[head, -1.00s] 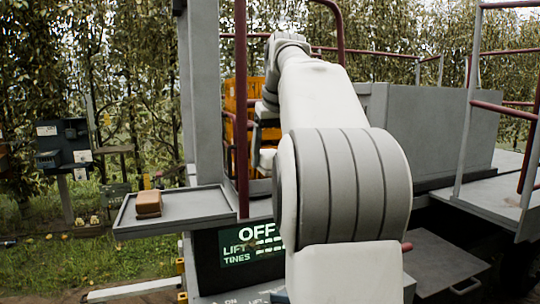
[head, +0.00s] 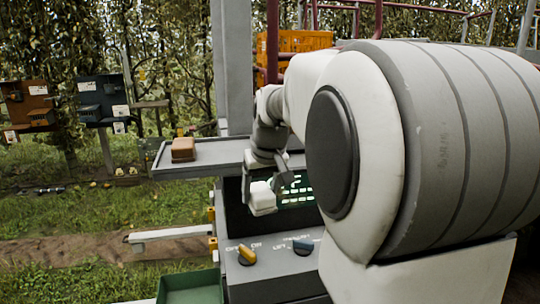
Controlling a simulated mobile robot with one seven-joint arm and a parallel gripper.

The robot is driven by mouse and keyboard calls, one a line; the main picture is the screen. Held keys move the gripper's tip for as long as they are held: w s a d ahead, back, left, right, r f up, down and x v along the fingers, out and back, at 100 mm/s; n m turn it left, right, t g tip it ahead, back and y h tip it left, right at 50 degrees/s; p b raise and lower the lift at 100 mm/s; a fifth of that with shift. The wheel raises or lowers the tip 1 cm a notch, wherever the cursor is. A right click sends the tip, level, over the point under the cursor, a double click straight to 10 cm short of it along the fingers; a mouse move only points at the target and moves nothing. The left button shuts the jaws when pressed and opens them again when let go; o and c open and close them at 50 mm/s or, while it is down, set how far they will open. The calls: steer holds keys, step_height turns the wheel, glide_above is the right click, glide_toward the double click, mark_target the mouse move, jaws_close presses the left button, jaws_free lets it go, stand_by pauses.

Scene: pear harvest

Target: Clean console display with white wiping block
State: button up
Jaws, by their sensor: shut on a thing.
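The console display (head: 297,190) is a dark panel with lit green-white characters under the grey shelf. My arm and gripper hide much of it. My gripper (head: 268,182) is in front of the display's left part, pointing down. It is shut on the white wiping block (head: 262,198), which hangs just in front of the panel. I cannot tell whether the block touches the display.
A brown block (head: 183,149) lies on the grey tray shelf (head: 215,157) above the display. A green bin (head: 188,287) stands at lower left. My arm fills the right side.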

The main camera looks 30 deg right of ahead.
steer(key=a+f+n, duration=0.1)
steer(key=a+f, duration=0.6)
steer(key=f, duration=0.4)
steer(key=a+f, duration=0.7)
steer(key=f, duration=0.4)
steer(key=shift+w+f+n+y, duration=0.35)
steer(key=shift+w+n+y, duration=0.05)
steer(key=shift+w, duration=0.05)
steer(key=shift+a, duration=0.15)
